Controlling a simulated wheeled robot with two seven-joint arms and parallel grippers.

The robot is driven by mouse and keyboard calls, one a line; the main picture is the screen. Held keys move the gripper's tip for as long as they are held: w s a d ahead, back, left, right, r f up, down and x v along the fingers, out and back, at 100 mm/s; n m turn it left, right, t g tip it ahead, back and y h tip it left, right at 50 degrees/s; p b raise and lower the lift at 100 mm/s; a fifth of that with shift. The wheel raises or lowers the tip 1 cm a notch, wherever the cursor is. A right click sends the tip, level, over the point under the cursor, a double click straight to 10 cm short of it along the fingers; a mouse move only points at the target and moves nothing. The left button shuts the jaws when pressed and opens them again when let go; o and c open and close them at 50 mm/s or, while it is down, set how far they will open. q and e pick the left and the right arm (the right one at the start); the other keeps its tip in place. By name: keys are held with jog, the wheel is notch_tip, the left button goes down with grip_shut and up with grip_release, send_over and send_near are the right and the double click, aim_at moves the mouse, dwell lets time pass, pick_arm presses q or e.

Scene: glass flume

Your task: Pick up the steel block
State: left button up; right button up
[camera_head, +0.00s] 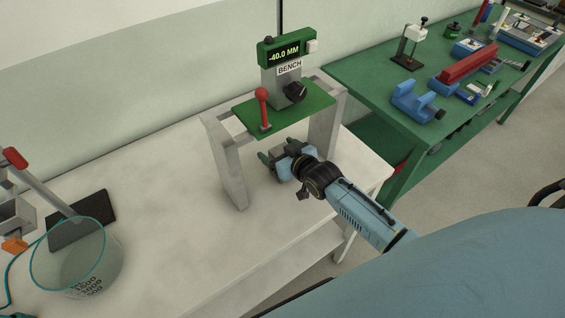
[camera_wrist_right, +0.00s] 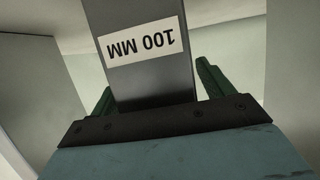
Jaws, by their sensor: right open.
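The steel block (camera_wrist_right: 150,82) is a grey bar with a white "100 MM" label, upside down in the right wrist view. It stands between the two green fingers of my open right gripper (camera_wrist_right: 156,76); whether either finger touches it I cannot tell. In the head view my right gripper (camera_head: 274,160) reaches in low under the green plate of the bench gauge (camera_head: 300,105), between its grey legs. The block cannot be made out there, apparently hidden by the plate and gripper. My left gripper is not in view.
The gauge has a red-knobbed lever (camera_head: 263,108) and a display reading -40.0 MM. A glass beaker (camera_head: 100,262) and a black pad (camera_head: 98,207) are at the left. The middle of the pale bench (camera_head: 170,190) is clear. A green table (camera_head: 365,75) with blue fixtures stands right.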

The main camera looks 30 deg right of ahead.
grip_shut()
jog(key=shift+w+r, duration=0.1)
jog(key=shift+r, duration=0.1)
dwell(0.5)
jog(key=shift+r, duration=0.1)
